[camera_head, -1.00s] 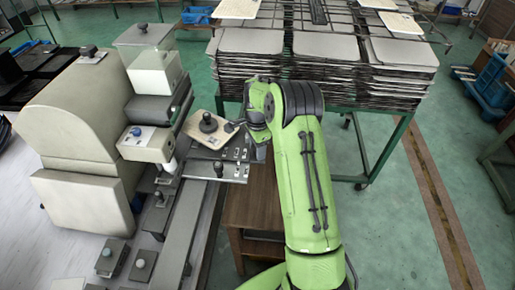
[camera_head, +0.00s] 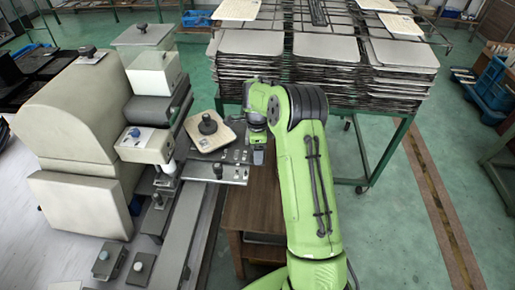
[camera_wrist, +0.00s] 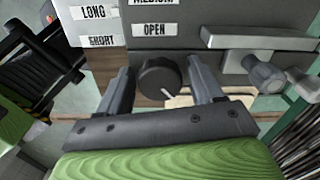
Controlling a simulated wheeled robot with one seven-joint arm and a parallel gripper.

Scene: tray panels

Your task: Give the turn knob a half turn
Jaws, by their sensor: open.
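The turn knob (camera_wrist: 160,78) is round and black with a white pointer line, on the grey panel (camera_wrist: 185,48) in the wrist view. Its pointer slants down and to the right. My gripper (camera_wrist: 162,71) is open, with one finger on each side of the knob. Gaps show between the knob and both fingers, so I see no grip on it. In the head view my gripper (camera_head: 258,153) points down at the right end of the control panel (camera_head: 228,172); I cannot make out the turn knob there.
White labels reading LONG, SHORT (camera_wrist: 101,41) and OPEN (camera_wrist: 155,29) are on the panel. A grey bar and round fittings (camera_wrist: 263,74) stand to the right. A beige plate with a black ball knob (camera_head: 208,124) lies left of my gripper. Stacked trays (camera_head: 325,70) stand behind.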

